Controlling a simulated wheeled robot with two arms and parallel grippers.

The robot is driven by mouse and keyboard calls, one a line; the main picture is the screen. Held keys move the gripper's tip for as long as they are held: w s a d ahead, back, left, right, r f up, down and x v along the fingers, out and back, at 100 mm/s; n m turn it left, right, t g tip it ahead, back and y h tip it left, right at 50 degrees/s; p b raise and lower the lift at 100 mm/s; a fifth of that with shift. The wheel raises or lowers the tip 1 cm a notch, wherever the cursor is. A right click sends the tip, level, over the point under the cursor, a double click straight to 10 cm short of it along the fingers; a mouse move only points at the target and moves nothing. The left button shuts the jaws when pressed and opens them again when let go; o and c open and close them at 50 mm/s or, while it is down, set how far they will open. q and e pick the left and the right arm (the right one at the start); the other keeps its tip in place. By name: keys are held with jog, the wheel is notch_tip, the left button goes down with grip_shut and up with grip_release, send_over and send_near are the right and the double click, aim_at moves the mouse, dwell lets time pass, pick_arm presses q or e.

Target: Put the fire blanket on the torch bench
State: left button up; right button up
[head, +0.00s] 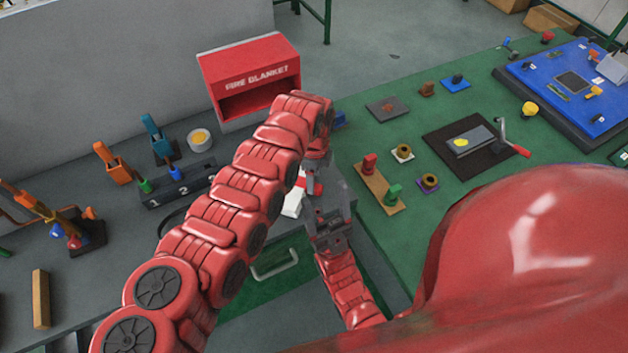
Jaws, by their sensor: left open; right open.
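A red box lettered FIRE BLANKET (250,67) stands at the back of the grey bench (110,275), with a dark open front. A white piece (293,203) with red beside it, perhaps the fire blanket, shows near the bench's front edge, partly hidden by my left arm. My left gripper (313,178) points down beside it, mostly hidden behind its own arm; whether it touches the white piece cannot be told. My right gripper (328,197) is open, its fingers pointing up the picture, just right of the white piece.
A numbered stand (178,188) and orange and teal holders (114,163) occupy the grey bench. A wooden bar (41,298) lies at left. The green bench (400,235) at right carries a dark mat, small parts and a blue board (540,80). A drawer handle (275,266) projects in front.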

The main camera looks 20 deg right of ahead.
pick_arm(q)
notch_tip(320, 180, up, 10)
jog(key=b, duration=0.2)
jog(key=shift+b, duration=0.35)
